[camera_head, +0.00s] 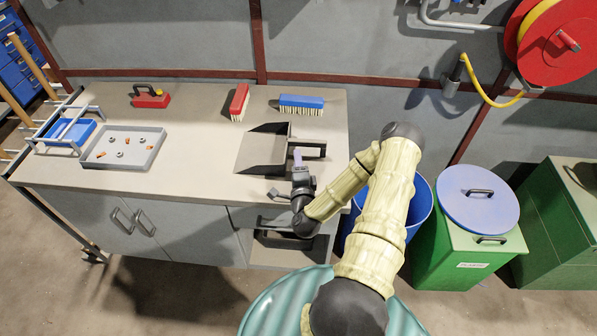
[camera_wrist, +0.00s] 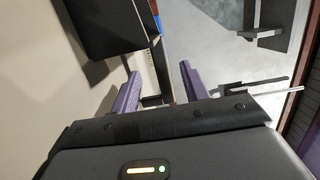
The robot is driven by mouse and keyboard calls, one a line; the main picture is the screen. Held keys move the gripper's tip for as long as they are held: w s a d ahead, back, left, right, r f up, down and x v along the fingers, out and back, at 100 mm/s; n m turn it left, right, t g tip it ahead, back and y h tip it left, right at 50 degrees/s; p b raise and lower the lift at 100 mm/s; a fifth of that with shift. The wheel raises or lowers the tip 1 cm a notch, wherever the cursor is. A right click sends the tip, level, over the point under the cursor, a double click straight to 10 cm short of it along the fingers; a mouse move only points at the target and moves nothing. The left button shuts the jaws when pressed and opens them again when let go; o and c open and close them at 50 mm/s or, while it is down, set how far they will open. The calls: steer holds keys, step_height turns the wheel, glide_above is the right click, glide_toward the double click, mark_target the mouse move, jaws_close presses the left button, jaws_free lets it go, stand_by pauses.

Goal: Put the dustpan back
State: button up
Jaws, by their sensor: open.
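The dark grey dustpan (camera_head: 262,152) lies on the workbench top near its right end, its handle (camera_head: 314,147) pointing right. In the wrist view the dustpan's dark pan (camera_wrist: 105,25) shows at the upper left. My gripper (camera_head: 298,158) is at the handle end, low over the bench. Its two purple fingers (camera_wrist: 158,88) stand apart, with a dark bar, likely the handle, showing between and beyond them. I cannot tell whether they touch it. The gripper holds nothing.
On the workbench (camera_head: 205,185) are a red brush (camera_head: 240,102), a blue brush (camera_head: 301,104), a red tool (camera_head: 151,98) and a grey tray (camera_head: 123,147) of small scraps. Below is an open compartment (camera_head: 285,243). A blue bin (camera_head: 417,207) and green bin (camera_head: 462,250) stand at the right.

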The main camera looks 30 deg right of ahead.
steer(key=shift+v, duration=1.3)
